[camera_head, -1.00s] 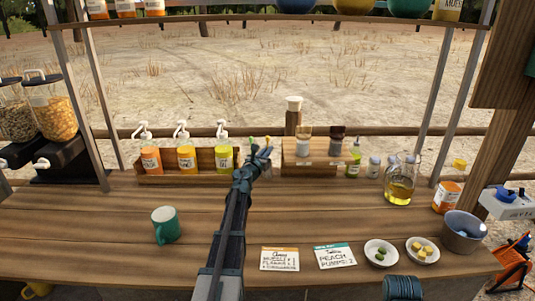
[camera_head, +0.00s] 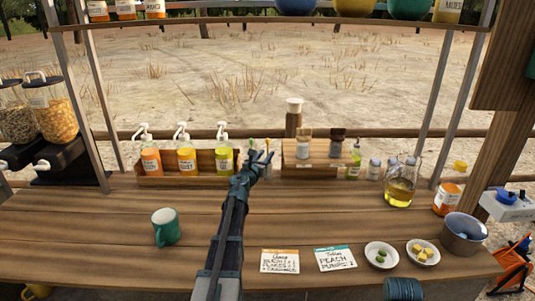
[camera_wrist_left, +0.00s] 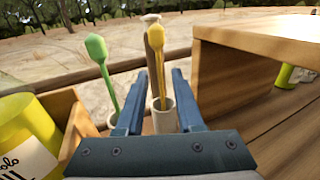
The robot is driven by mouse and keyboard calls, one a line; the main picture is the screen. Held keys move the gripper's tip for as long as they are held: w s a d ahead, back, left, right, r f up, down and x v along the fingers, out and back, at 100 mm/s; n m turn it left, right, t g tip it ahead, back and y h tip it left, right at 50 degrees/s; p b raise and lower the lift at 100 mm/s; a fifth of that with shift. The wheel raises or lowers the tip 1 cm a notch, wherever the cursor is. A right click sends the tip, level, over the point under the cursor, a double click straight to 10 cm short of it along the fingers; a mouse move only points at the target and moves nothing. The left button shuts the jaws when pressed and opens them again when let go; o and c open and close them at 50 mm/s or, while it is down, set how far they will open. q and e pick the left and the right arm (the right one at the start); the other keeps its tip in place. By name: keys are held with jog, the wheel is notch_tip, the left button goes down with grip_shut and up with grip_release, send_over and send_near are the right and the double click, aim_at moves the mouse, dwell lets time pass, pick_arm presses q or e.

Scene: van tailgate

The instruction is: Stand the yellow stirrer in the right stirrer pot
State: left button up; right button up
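The yellow stirrer (camera_wrist_left: 155,40) stands nearly upright in the left wrist view, its lower end inside the rim of the right white pot (camera_wrist_left: 165,122). The green stirrer (camera_wrist_left: 97,50) leans in the left pot (camera_wrist_left: 112,117). In the head view the yellow stirrer (camera_head: 267,142) and green stirrer (camera_head: 251,143) show as small tips behind my left gripper. My left gripper (camera_wrist_left: 157,100) is open, with one finger on each side of the yellow stirrer and a gap to both. It also shows in the head view (camera_head: 258,158).
A wooden rack (camera_head: 205,164) of pump bottles stands left of the pots, and a wooden riser (camera_head: 310,164) stands close on their right. A green mug (camera_head: 165,227) stands on the counter nearer me.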

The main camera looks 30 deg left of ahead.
pick_arm(q)
jog(key=s+d, duration=0.1)
jog(key=s, duration=0.8)
jog(key=shift+s+d, duration=0.3)
jog(key=shift+r, duration=0.1)
